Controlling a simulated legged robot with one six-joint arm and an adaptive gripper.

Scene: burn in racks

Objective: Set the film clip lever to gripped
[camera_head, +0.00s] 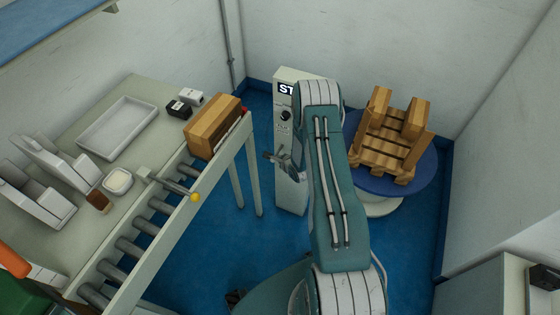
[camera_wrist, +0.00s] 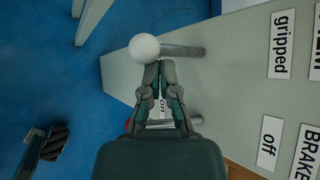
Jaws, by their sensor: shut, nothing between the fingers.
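In the wrist view, a lever with a white ball knob (camera_wrist: 144,46) on a grey rod (camera_wrist: 183,51) stands out from a pale panel (camera_wrist: 225,75). Labels reading "gripped" (camera_wrist: 281,45) and "off" (camera_wrist: 268,143) are on the panel. My gripper (camera_wrist: 158,65) is shut and empty, its fingertips right beside the knob; I cannot tell whether they touch it. A second rod (camera_wrist: 178,122) lies partly behind the fingers, with a red bit at its left. In the head view, my gripper (camera_head: 272,157) is by the pale cabinet (camera_head: 291,190), partly hidden by my arm.
A round blue turntable (camera_head: 425,185) with a wooden pallet (camera_head: 380,155) stands right of the cabinet. Blue floor (camera_head: 205,245) lies open between.

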